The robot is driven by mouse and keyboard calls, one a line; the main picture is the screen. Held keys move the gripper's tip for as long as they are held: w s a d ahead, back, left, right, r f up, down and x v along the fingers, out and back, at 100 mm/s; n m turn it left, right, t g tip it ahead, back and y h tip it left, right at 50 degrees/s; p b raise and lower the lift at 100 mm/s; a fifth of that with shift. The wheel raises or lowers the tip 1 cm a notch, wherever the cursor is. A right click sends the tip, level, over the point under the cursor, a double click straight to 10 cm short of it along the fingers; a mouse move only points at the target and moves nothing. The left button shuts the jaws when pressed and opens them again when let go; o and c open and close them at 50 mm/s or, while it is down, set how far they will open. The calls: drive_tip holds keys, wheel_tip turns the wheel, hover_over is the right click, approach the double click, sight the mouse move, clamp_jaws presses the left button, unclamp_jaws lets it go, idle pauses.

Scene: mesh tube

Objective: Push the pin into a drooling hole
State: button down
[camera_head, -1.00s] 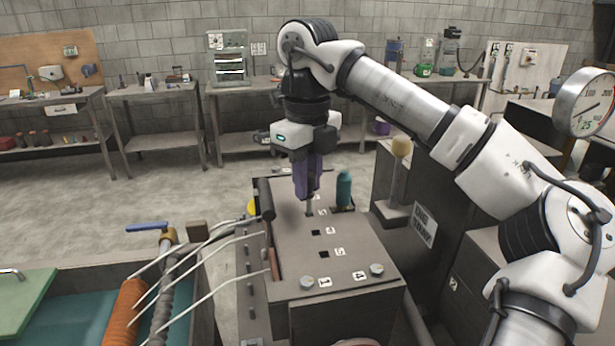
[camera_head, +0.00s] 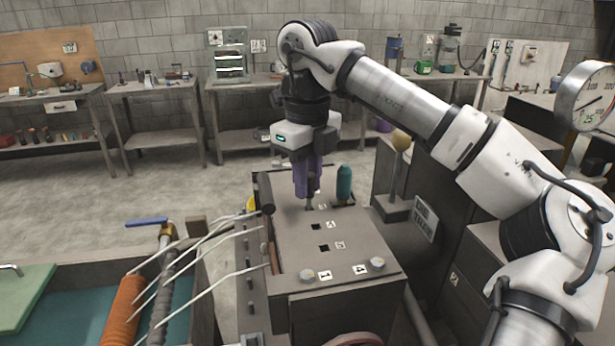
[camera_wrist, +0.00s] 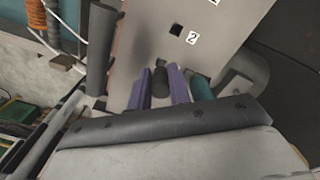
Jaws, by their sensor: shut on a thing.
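My gripper (camera_head: 308,190) has purple fingers, pointing down over the far end of the grey box top (camera_head: 350,240). It is shut on a dark grey pin (camera_head: 309,204), which also shows between the fingers in the wrist view (camera_wrist: 160,82). The pin's lower end is at or just above the box top; I cannot tell whether it is in a hole. In the wrist view a hole (camera_wrist: 176,30) is beside the label 2. I see no clear dripping.
A teal bottle-like piece (camera_head: 344,183) stands just right of my gripper on the box top.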

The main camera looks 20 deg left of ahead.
drive_tip(key=shift+f+b, duration=0.75)
drive_tip(key=shift+f, duration=0.45)
idle(0.7)
drive_tip(key=c, duration=1.2)
unclamp_jaws()
wheel_tip(320, 180, up, 11)
drive_tip(key=shift+r+p, duration=0.1)
drive_tip(key=shift+p, duration=0.55)
drive_tip(key=shift+r+p, duration=0.4)
drive_tip(key=shift+r, duration=0.05)
